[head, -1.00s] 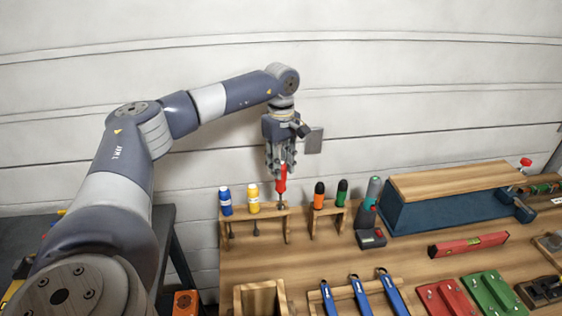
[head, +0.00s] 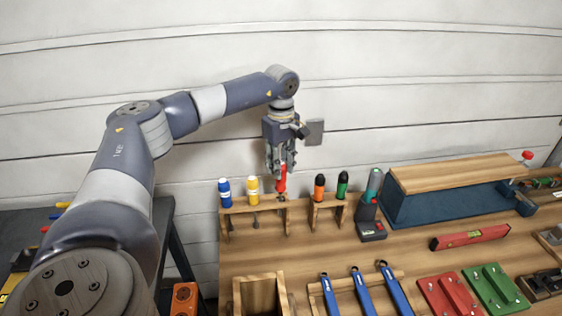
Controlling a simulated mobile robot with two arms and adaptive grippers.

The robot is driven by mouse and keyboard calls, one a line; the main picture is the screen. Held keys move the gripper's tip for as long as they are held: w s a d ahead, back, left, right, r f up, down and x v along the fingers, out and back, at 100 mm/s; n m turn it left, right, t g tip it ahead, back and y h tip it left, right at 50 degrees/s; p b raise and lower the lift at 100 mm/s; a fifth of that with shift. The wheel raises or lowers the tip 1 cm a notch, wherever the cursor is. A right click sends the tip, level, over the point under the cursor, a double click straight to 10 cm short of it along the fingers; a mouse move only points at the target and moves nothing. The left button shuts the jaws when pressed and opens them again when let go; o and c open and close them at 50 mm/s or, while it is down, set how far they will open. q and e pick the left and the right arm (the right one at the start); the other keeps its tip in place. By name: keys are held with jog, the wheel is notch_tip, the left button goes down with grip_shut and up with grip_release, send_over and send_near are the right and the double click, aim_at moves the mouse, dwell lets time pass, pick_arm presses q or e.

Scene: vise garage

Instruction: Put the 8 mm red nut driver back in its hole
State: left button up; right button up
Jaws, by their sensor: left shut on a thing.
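The red nut driver (head: 282,182) is upright in the head view, with its handle between the fingers of my left gripper (head: 281,165). My left gripper is shut on it from above. The driver is over the right end of the left wooden rack (head: 238,210). The lower handle is close to the rack top, and its shaft is hard to make out from here. I cannot tell whether the handle touches the rack. A blue driver (head: 225,193) and a yellow driver (head: 253,190) stand upright in the same rack, left of the red one. My right gripper is not in view.
A second rack (head: 328,205) holds an orange driver (head: 319,188) and a green driver (head: 342,185). Blue wrenches (head: 362,293) and an open wooden box (head: 260,293) are in front.

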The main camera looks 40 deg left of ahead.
pick_arm(q)
jog(key=shift+f, duration=0.4)
jog(key=shift+f+b, duration=0.65)
jog(key=shift+f, duration=0.45)
jog(key=shift+f, duration=0.55)
dwell(0.5)
